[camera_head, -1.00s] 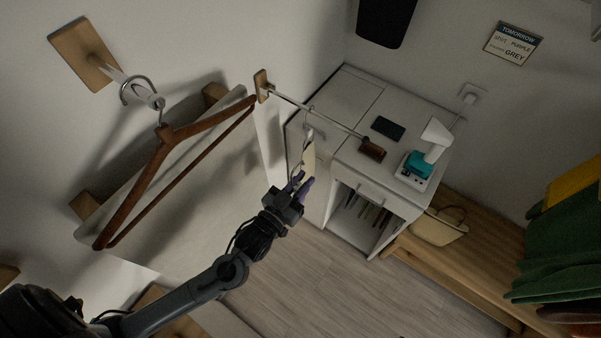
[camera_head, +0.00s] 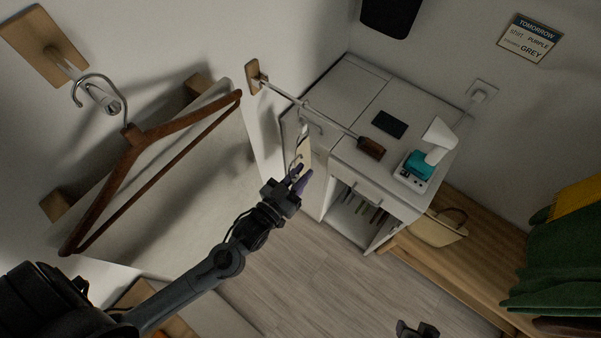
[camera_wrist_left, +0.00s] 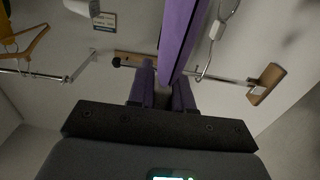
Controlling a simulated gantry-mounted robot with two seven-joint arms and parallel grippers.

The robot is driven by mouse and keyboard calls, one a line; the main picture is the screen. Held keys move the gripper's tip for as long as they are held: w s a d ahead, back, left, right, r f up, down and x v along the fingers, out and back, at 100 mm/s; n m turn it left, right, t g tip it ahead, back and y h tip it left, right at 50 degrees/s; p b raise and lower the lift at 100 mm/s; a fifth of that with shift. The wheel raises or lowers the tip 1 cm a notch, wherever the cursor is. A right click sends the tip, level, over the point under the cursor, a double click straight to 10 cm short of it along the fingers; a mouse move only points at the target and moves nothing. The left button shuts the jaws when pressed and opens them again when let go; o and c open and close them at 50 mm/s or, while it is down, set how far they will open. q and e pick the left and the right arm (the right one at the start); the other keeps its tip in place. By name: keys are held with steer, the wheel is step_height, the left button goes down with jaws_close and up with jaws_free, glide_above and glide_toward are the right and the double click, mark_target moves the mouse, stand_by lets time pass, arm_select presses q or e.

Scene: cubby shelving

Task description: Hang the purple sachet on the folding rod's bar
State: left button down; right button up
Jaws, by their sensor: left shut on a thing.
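My left gripper (camera_head: 297,180) is shut on the purple sachet, which shows as a narrow purple strip (camera_wrist_left: 180,40) between the fingers in the left wrist view. A pale flat piece (camera_head: 304,152) with a thin wire shows at the fingertips; I cannot tell if it belongs to the sachet. The folding rod's bar (camera_head: 315,112) sticks out from a wooden wall block, beyond the gripper; it also crosses the left wrist view (camera_wrist_left: 232,80). There a wire hook with a white piece (camera_wrist_left: 217,29) overlaps the bar; contact is unclear. My right gripper (camera_head: 418,329) barely shows at the bottom edge.
A wooden hanger (camera_head: 135,140) hangs at the left. A wooden bench (camera_head: 465,255) and green cloth (camera_head: 565,240) are at the right.

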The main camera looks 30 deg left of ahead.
arm_select(q)
steer(key=shift+r, duration=0.1)
steer(key=shift+w, duration=0.2)
steer(key=w+d+f+b, duration=0.1)
steer(key=w+b, duration=0.1)
steer(key=w, duration=0.5)
steer(key=w+f+b, duration=0.1)
steer(key=w+b, duration=0.1)
steer(key=w, duration=0.6)
steer(key=shift+w+d+f, duration=0.3)
steer(key=shift+d+f, duration=0.05)
steer(key=shift+f, duration=0.05)
stand_by(0.5)
steer(key=shift+f, duration=0.1)
steer(key=c, duration=1)
jaws_free()
steer(key=shift+o, duration=0.2)
